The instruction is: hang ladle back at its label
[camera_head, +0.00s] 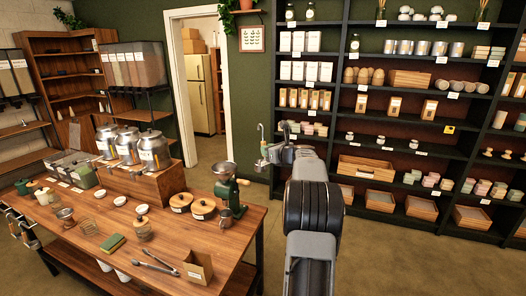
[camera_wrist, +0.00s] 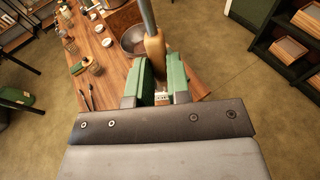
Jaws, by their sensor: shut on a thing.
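The ladle (camera_head: 261,134) is upright in the head view, its thin hooked top above my gripper (camera_head: 268,152). In the wrist view, my gripper (camera_wrist: 160,80) has its two green-padded fingers shut on the ladle's tan handle (camera_wrist: 154,50). A grey metal shaft runs from the handle to the top edge. Several utensils hang on a rail at the left end of the wooden table (camera_head: 22,228). I cannot read which label is the ladle's.
The wooden table (camera_head: 190,238) holds metal canisters (camera_head: 154,152), a green grinder (camera_head: 229,190), tongs (camera_head: 157,262) and an open box (camera_head: 197,268). Dark stocked shelves (camera_head: 380,130) stand at the back right. The floor between table and shelves is clear.

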